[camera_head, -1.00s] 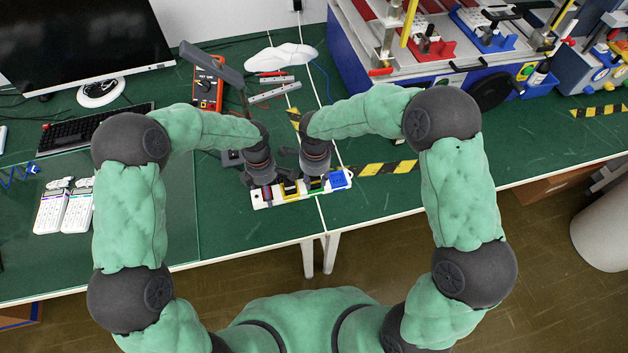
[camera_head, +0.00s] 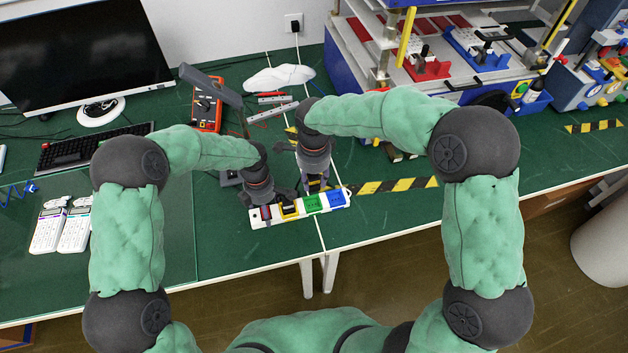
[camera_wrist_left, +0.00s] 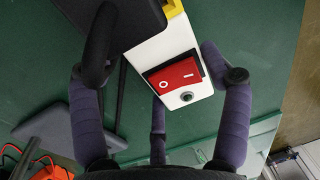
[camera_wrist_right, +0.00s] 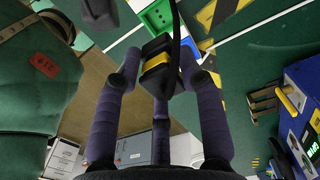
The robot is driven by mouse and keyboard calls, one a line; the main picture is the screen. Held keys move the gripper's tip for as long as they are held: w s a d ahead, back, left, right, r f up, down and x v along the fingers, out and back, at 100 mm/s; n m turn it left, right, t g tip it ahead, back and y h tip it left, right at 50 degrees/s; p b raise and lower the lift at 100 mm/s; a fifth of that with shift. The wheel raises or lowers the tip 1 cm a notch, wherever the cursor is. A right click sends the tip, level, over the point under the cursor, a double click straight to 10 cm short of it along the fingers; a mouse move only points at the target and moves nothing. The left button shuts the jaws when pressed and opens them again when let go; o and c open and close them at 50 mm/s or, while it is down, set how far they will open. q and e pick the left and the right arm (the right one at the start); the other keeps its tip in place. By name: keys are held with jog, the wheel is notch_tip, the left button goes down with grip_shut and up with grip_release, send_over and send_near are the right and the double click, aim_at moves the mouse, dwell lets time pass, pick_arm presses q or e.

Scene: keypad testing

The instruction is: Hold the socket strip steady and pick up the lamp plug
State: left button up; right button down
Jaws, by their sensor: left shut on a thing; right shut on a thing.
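The white socket strip (camera_head: 275,220) lies on the green table near its front edge, with yellow, green and blue sockets. My left gripper (camera_head: 260,205) is shut on its switch end; the left wrist view shows fingers either side of the strip (camera_wrist_left: 160,50) with its red switch (camera_wrist_left: 174,77). My right gripper (camera_head: 314,188) is shut on a black plug with a yellow band (camera_wrist_right: 157,68), its cord running up across the right wrist view. The plug is out of the strip, above the bare green socket (camera_head: 313,203). A black plug (camera_wrist_left: 122,22) sits at the yellow socket.
A grey desk lamp (camera_head: 212,88) stands behind my left gripper, near an orange meter (camera_head: 207,108). A keyboard (camera_head: 95,147) and two white handheld devices (camera_head: 62,225) are left. Blue-framed equipment (camera_head: 450,75) fills the back right.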

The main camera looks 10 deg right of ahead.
pick_arm(q)
jog(key=shift+s+f, duration=0.25)
jog(key=o, duration=1.5)
jog(key=shift+w+r, duration=0.1)
jog(key=shift+w, duration=0.05)
jog(key=shift+r, duration=0.1)
jog(key=shift+w+r, duration=0.15)
jog(key=shift+r, duration=0.1)
jog(key=r, duration=0.7)
jog(key=w+r, duration=0.1)
jog(key=r, duration=0.3)
jog(key=shift+w+a+r, duration=0.1)
jog(key=shift+r, duration=0.05)
